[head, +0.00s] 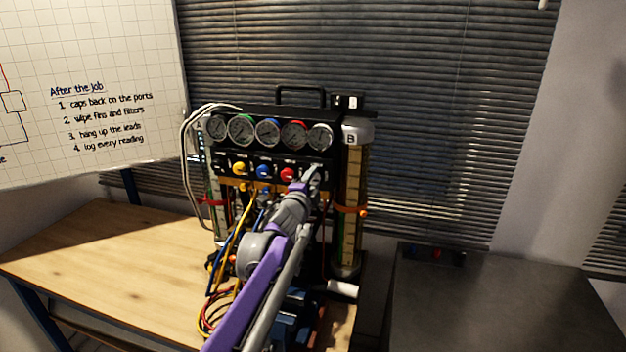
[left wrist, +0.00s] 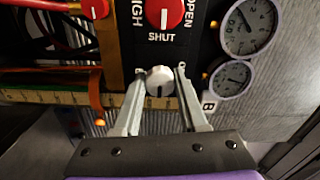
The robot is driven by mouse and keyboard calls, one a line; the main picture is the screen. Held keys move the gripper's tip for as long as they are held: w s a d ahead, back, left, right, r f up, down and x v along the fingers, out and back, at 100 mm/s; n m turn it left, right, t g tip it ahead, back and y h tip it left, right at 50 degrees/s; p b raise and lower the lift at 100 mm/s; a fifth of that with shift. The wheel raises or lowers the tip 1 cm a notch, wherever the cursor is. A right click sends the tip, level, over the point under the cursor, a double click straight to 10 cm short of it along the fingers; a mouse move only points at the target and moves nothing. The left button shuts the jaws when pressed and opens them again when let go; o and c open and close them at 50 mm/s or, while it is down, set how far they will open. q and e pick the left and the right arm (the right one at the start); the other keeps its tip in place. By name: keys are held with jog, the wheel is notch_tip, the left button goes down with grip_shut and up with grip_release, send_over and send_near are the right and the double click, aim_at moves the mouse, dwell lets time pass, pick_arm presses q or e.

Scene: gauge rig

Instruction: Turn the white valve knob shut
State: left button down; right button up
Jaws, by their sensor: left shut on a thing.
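The white valve knob (left wrist: 160,80) is in the middle of the left wrist view, a round cap with a dark mark pointing down in that picture. My left gripper (left wrist: 160,76) has one finger on each side of it and is shut on it. In the head view my left gripper (head: 314,176) reaches the right end of the knob row and hides the white knob there. Printed words, "SHUT" and "OPEN" among them, stand beside the red knob (left wrist: 164,13). My right gripper is not in view.
The gauge rig has a row of round gauges (head: 268,132) above yellow, blue and red knobs (head: 289,174). A clear cylinder (head: 351,205) marked B stands close on the right. Coloured hoses (head: 232,240) hang at the left. The wooden bench (head: 110,255) is clear at left.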

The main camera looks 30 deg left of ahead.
pick_arm(q)
jog(key=shift+c, duration=2.2)
grip_release()
jog(key=shift+s, duration=0.1)
jog(key=b+v, duration=0.1)
jog(key=v, duration=0.9)
jog(key=shift+s+b, duration=0.35)
jog(key=shift+b, duration=0.05)
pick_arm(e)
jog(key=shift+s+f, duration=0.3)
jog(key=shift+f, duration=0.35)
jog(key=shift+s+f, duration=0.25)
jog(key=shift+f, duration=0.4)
